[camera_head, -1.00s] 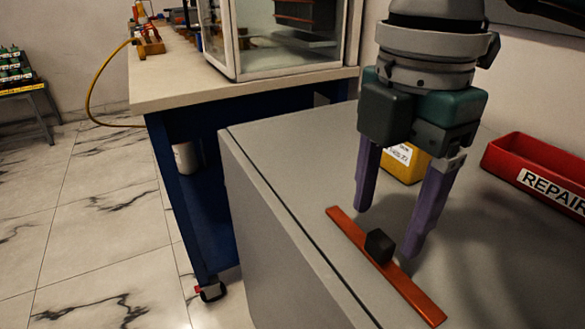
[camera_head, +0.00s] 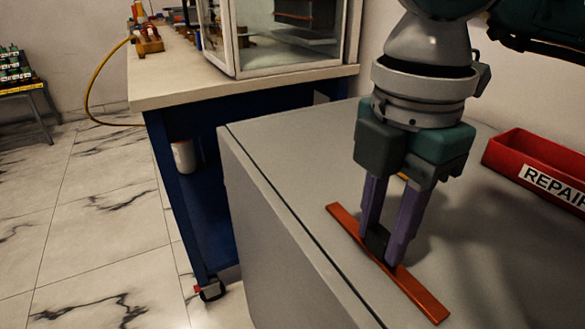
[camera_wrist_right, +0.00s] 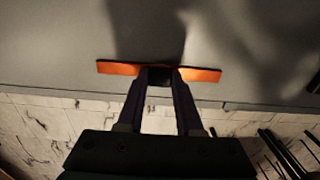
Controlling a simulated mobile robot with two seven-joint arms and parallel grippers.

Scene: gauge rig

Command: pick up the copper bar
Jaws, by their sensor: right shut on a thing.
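The copper bar (camera_head: 417,293) is a flat orange strip with a black knob (camera_head: 377,239) on its middle. It lies on the grey cabinet top, near the left edge. My right gripper (camera_head: 382,245) points down over the bar, its purple fingers shut on the black knob. In the right wrist view the bar (camera_wrist_right: 200,75) runs crosswise, with the knob (camera_wrist_right: 159,76) between the fingertips (camera_wrist_right: 159,80). Whether the bar is clear of the surface cannot be told; it looks flat on it. My left gripper is not in view.
A red bin marked REPAIR (camera_head: 540,167) stands at the right on the grey cabinet top (camera_head: 300,160). A yellow thing is mostly hidden behind my right gripper. A workbench (camera_head: 180,85) with a glass case (camera_head: 280,40) stands behind. The cabinet top around the bar is clear.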

